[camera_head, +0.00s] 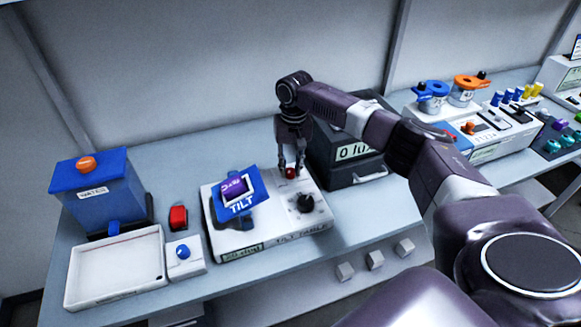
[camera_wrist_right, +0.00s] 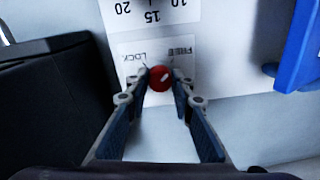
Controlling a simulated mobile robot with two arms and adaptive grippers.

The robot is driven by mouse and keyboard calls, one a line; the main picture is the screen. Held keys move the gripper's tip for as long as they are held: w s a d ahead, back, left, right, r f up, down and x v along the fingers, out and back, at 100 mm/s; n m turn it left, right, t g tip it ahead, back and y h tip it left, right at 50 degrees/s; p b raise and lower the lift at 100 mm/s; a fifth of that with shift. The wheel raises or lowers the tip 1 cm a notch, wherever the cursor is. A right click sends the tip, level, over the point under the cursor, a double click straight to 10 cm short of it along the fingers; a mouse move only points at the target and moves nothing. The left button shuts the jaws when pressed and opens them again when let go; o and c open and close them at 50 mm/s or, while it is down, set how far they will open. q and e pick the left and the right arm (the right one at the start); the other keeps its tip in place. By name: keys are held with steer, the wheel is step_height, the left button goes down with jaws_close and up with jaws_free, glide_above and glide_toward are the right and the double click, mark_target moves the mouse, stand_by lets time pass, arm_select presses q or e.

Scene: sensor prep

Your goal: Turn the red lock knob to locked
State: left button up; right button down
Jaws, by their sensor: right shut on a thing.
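The red lock knob (camera_head: 290,173) sits on the top face of the white tilt table box (camera_head: 262,241), near its back edge. My right gripper (camera_head: 291,166) points down over it with its fingers on either side, shut on the knob. In the right wrist view the red knob (camera_wrist_right: 161,78) is between the fingertips, beside the printed words LOCK and FREE. A pale mark on the knob slants toward its lower right in that view. My left gripper is not in view.
A blue tilt plate (camera_head: 236,197) with a small display and a black knob (camera_head: 305,203) are on the same box. A dark box (camera_head: 345,165) reading 0 lux stands close behind right. A blue water tank (camera_head: 98,195) and white tray (camera_head: 115,265) are at left.

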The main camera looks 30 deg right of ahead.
steer(key=shift+r+n+p, duration=0.2)
steer(key=shift+n+p, duration=0.65)
steer(key=shift+n, duration=0.15)
steer(key=shift+n+p, duration=0.5)
steer(key=shift+n, duration=0.3)
steer(key=n+p, duration=0.1)
steer(key=n, duration=0.3)
steer(key=shift+w+f+n, duration=0.1)
steer(key=shift+n, duration=0.2)
steer(key=n, duration=0.4)
steer(key=shift+n+p, duration=0.3)
steer(key=shift+p, duration=0.05)
steer(key=n, duration=0.4)
steer(key=shift+w+d+n+g, duration=0.1)
steer(key=shift+n+g, duration=0.2)
steer(key=c, duration=1.7)
jaws_free()
steer(key=shift+o, duration=0.2)
